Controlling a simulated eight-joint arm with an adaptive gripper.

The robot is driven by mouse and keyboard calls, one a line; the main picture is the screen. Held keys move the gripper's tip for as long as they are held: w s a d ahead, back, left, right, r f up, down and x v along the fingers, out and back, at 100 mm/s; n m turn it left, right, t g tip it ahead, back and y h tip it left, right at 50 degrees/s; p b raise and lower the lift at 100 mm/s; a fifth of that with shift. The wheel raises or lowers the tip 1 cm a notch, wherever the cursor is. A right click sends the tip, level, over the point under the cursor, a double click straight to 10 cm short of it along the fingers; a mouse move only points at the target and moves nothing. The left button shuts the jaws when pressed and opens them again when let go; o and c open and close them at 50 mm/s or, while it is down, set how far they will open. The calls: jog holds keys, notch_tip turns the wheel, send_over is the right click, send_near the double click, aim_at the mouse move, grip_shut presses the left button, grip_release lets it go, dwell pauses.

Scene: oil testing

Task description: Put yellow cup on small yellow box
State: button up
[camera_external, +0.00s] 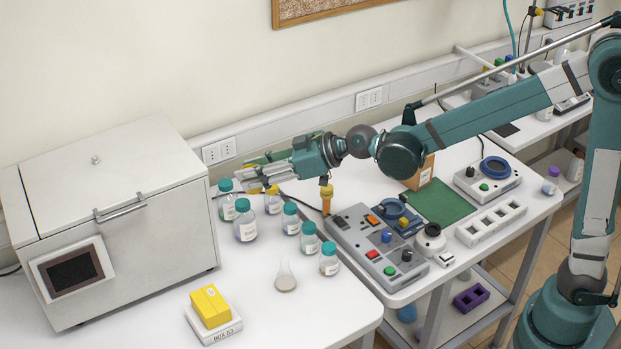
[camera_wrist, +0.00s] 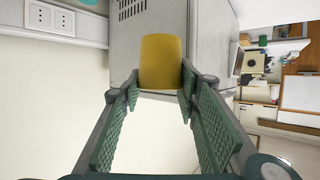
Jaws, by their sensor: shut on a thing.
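The yellow cup (camera_wrist: 161,62) is between my gripper's fingertips (camera_wrist: 160,88) in the wrist view, with both fingers closed on its sides. In the external view my gripper (camera_external: 242,172) points left, above the bottles and near the grey cabinet; the cup is hard to make out there. The small yellow box (camera_external: 210,306) lies on a white labelled box (camera_external: 215,328) at the front of the table, below and left of my gripper and well apart from it.
Several teal-capped bottles (camera_external: 246,222) stand below my gripper, with a small flask (camera_external: 286,278) in front. A large grey cabinet (camera_external: 120,215) is at left. A grey control panel (camera_external: 375,250) sits at right. The table between the yellow box and flask is clear.

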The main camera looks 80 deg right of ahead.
jog(key=w+a+n+y+p, duration=0.2)
jog(key=w+a, duration=0.2)
jog(key=a, duration=1)
jog(key=n+g+y+p, duration=0.1)
jog(key=n+y, duration=0.1)
send_over(209, 301)
notch_tip(209, 301, down, 6)
jog(key=shift+r, duration=0.1)
notch_tip(209, 301, down, 6)
jog(key=shift+f, duration=0.2)
jog(key=shift+f+b, duration=0.45)
jog(key=shift+f, duration=1.4)
jog(key=shift+f, duration=0.15)
